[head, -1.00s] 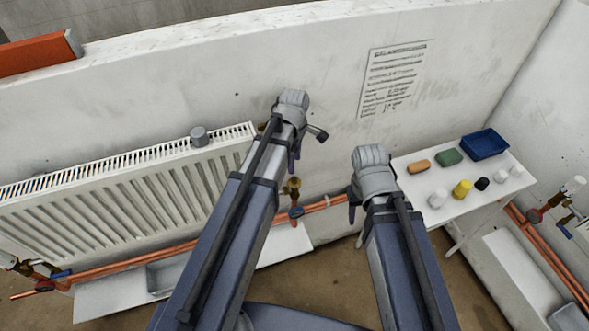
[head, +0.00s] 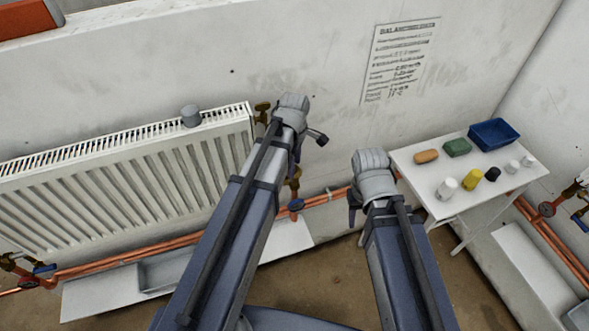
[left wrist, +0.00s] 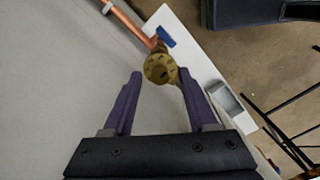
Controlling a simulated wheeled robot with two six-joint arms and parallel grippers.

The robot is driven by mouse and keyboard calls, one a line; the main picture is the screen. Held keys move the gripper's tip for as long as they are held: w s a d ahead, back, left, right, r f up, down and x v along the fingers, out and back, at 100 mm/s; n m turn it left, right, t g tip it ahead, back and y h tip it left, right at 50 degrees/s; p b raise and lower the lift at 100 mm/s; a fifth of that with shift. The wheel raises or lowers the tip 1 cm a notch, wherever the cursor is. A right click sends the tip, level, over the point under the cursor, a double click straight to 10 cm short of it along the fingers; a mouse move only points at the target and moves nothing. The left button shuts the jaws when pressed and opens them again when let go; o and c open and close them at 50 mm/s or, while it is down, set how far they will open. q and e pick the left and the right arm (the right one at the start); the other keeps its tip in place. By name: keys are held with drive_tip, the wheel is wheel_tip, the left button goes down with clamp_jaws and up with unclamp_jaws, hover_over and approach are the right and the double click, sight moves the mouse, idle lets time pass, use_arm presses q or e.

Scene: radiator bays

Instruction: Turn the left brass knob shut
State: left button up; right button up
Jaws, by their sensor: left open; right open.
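A brass knob (left wrist: 160,68), round with dark marks on its face, sits between the fingertips of my left gripper (left wrist: 160,76) in the left wrist view. The jaws are open, one finger on each side; I cannot tell whether either touches it. In the head view my left gripper (head: 298,150) hangs by the wall above a brass valve (head: 294,183) at the radiator's right end, partly hidden by my arm. Another brass fitting (head: 262,108) shows at the radiator's upper right corner. My right gripper (head: 352,208) is open and empty, left of the small table.
The white radiator (head: 120,180) hangs on the wall, with copper pipes (head: 130,260) below. Blue handles (head: 296,205) sit on the pipework. A white table (head: 425,178) on the right holds a blue tray (head: 493,134), sponges and several small jars. A grey tray (head: 165,272) lies under the radiator.

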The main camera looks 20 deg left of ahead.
use_arm(q)
clamp_jaws()
idle(0.5)
